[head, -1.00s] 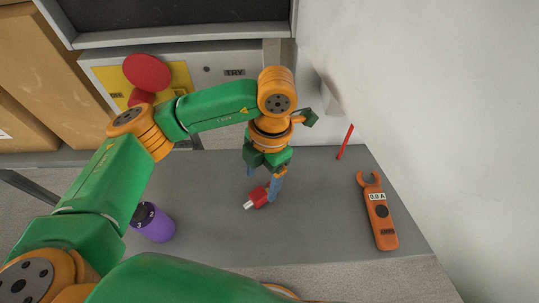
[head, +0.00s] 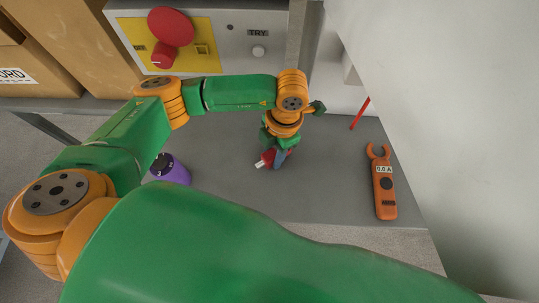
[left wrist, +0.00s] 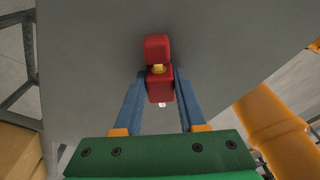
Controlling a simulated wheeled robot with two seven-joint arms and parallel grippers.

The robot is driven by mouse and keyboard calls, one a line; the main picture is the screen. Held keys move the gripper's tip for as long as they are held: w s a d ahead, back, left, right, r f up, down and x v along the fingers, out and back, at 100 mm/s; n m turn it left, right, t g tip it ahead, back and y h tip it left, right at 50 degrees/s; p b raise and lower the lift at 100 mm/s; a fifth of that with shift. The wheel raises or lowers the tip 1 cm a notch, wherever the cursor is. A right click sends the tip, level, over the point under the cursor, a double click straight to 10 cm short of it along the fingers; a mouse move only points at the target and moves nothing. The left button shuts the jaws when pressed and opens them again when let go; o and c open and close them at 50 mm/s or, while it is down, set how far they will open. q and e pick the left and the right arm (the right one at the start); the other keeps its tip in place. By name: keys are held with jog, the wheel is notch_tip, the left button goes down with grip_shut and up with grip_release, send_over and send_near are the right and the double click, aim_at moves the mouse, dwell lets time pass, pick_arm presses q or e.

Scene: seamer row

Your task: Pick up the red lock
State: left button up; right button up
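The red lock (head: 268,157) is at the middle of the grey shelf in the head view, partly covered by my left gripper (head: 274,158). A small pale piece sticks out of its left end. In the left wrist view the red lock (left wrist: 158,88) lies between the two blue fingers of my left gripper (left wrist: 160,73). The fingertips flank its lower block closely on both sides. I cannot tell whether they press on it or whether it still rests on the shelf. My right gripper is not in view.
The grey shelf (head: 225,195) is mostly clear. A purple cylinder (head: 172,170) stands at left. An orange clamp meter (head: 384,185) lies at right near a white wall. A thin red rod (head: 360,113) is behind. A panel with a red knob (head: 170,27) stands at the back.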

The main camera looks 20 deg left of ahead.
pick_arm(q)
grip_shut()
jog(key=shift+r, duration=0.15)
notch_tip(320, 180, up, 3)
jog(key=shift+w+f, duration=0.1)
jog(key=shift+f, duration=0.1)
jog(key=s+r+b, duration=0.2)
jog(key=s+r, duration=0.8)
jog(key=s, duration=0.4)
jog(key=shift+d+r, duration=0.15)
